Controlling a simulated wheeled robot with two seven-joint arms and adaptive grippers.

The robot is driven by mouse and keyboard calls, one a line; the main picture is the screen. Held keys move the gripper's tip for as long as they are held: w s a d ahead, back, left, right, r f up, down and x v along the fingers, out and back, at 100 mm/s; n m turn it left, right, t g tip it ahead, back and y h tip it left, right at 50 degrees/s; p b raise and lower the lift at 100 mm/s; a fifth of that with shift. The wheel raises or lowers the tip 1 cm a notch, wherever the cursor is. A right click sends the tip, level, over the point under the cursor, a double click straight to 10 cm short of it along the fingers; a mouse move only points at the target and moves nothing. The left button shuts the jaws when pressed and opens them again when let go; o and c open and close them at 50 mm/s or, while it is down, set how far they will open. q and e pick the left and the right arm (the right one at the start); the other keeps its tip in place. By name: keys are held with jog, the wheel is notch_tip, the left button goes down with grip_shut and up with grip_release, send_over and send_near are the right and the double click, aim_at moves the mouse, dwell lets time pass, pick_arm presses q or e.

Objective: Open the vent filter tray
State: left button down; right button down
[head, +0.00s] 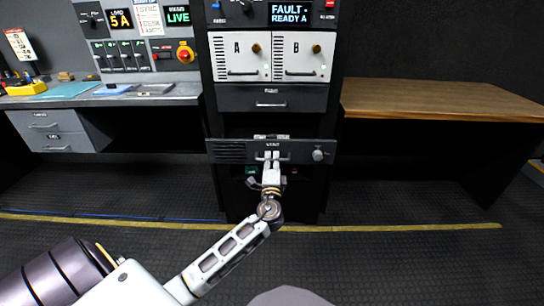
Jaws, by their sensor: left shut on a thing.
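The vent filter tray (231,152) is a dark grey front panel low in the black rack, with louvres on its left and a round knob (317,155) on its right. It appears to stand out from the rack front. My left gripper (271,157) is shut on the handle at the middle of the tray's panel. My arm and wrist hide part of the panel's lower middle. My right gripper is not in view.
Above the tray is a closed drawer (238,101) and two white modules, A (236,60) and B (303,62). A wooden table (440,97) stands right, a grey desk (170,95) left. The dark floor (400,260) in front is clear.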

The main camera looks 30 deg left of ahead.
pick_arm(q)
jog(key=shift+s, duration=0.1)
jog(key=c, duration=1.5)
grip_release()
jog(key=shift+d, duration=0.1)
jog(key=v, duration=1.2)
